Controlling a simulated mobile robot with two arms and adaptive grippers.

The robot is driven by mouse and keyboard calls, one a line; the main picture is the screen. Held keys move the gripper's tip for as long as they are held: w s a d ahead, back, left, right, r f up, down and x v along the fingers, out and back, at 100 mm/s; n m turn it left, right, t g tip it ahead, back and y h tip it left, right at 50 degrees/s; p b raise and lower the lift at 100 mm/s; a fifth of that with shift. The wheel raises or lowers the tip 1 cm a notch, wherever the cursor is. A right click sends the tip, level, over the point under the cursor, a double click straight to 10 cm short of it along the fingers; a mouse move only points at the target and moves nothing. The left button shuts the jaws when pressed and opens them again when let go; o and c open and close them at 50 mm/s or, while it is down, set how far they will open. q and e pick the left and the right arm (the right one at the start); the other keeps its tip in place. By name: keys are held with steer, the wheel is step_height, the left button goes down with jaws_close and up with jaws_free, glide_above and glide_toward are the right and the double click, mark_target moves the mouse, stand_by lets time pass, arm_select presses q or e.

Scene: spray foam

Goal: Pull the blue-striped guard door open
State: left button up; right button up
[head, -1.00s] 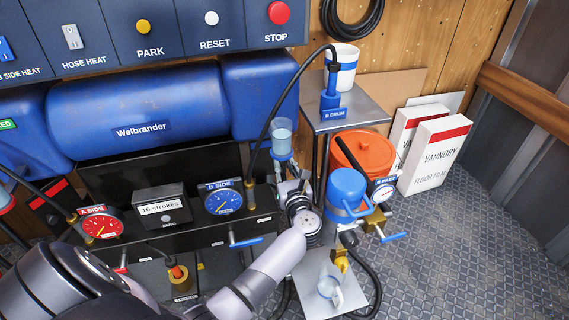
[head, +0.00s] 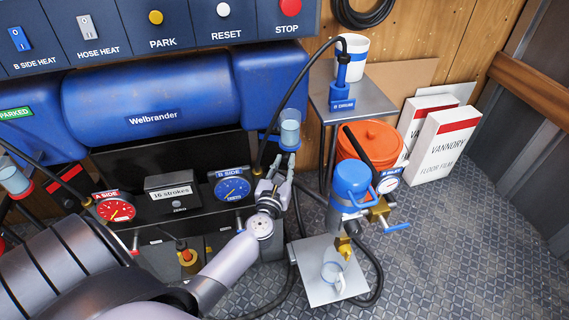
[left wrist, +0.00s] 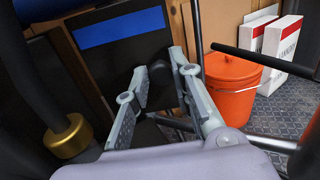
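The guard door (left wrist: 125,55) is a dark panel with a broad blue stripe, in the upper left of the left wrist view. It looks closed, though its edges are only partly visible. In the head view I cannot make it out clearly behind my arm. My left gripper (left wrist: 157,64) is open, with its two grey fingers apart in front of the door's right side. A small dark knob (left wrist: 160,76) shows between the fingers; I cannot tell whether they touch it. In the head view the left gripper (head: 275,172) is right of the B SIDE gauge. My right gripper is not in view.
The B SIDE gauge (head: 232,188) and a brass fitting (left wrist: 70,137) with a dark hose stand left of the gripper. A blue pump (head: 351,182), an orange bucket (head: 378,142) and a metal stand (head: 375,98) are to the right. Floor at far right is clear.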

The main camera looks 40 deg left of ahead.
arm_select(q)
steer(key=o, duration=0.4)
steer(key=v, duration=1.2)
steer(key=shift+c, duration=0.5)
